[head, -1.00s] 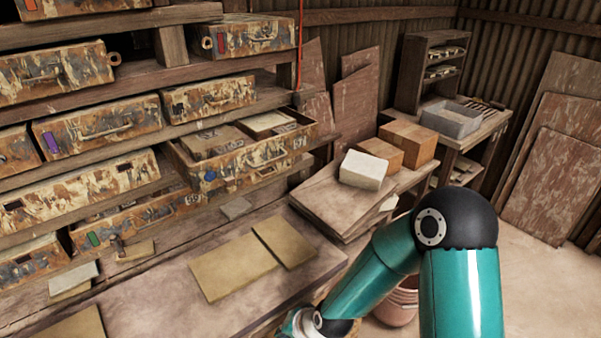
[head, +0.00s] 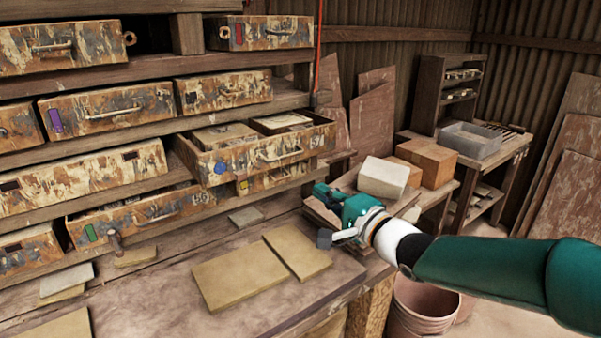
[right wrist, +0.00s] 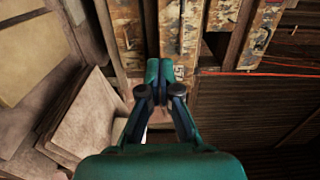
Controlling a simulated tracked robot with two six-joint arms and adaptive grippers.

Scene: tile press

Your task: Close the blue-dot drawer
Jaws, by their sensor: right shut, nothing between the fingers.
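The blue-dot drawer (head: 247,158) has a rusty, paint-flaked front with a blue mark near its left end and a bar handle. It stands pulled out of the rack, its top open, with flat pieces inside. My right gripper (head: 322,192) is right of and slightly below the drawer front, apart from it in the head view, above the bench's right end. In the right wrist view its fingers (right wrist: 160,72) are together and empty, pointing toward rusty drawer fronts; I cannot tell there which is the blue-dot one. My left gripper is not in view.
A yellow-marked drawer (head: 265,181) sits just below the open one, and a green-marked drawer (head: 130,217) lower left sticks out. Flat tan tiles (head: 240,273) lie on the bench. A pale block (head: 383,177) and cardboard box (head: 428,160) stand right, near my arm.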

